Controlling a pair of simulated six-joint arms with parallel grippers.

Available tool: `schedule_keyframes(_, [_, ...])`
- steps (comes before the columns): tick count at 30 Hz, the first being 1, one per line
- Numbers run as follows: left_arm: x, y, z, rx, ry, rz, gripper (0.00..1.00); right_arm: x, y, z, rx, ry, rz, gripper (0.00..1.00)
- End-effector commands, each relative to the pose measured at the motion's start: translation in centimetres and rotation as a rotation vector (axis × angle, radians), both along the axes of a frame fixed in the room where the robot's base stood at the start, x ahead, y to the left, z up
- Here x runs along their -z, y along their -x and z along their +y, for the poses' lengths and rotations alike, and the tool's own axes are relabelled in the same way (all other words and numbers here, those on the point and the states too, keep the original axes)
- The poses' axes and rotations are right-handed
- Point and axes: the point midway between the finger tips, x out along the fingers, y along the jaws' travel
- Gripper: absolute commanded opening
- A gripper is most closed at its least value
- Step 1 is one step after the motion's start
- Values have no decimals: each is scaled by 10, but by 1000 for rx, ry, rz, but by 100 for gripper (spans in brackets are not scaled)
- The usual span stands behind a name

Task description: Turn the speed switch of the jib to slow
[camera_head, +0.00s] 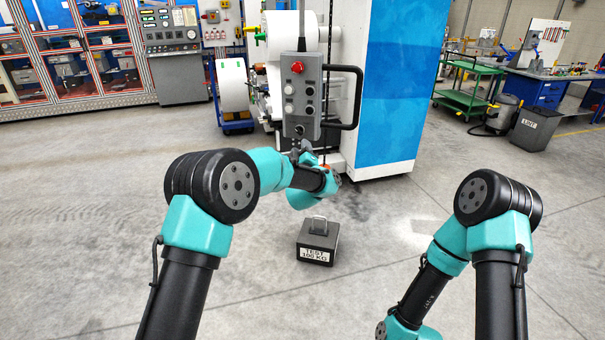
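The grey control pendant (301,96) hangs upright in the middle of the view. It has a red button (297,67) at the top, pale round buttons below it, and a small dark rotary knob (299,130) near its lower end, which looks like the speed switch. The knob's pointing direction is too small to read. My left gripper (301,151) is just below the pendant's lower edge, with its fingers toward the knob. Whether they touch the pendant or are apart is unclear. My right arm bends down to the bottom edge, and its gripper is out of view.
A black handle (358,98) sticks out on the pendant's right. A dark test weight (318,241) with a handle stands on the floor below. A blue and white cabinet (402,85) stands behind. A green cart (467,92) is at the back right. The floor between is mostly clear.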

Motion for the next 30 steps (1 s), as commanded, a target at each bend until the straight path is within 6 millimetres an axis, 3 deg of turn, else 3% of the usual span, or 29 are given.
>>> schedule_keyframes(18, [25,90,-3,2,0,3,40,0,0,0,0,0,0,43])
schedule_keyframes(30, [27,97,-3,1,0,2,40,0,0,0,0,0,0,43])
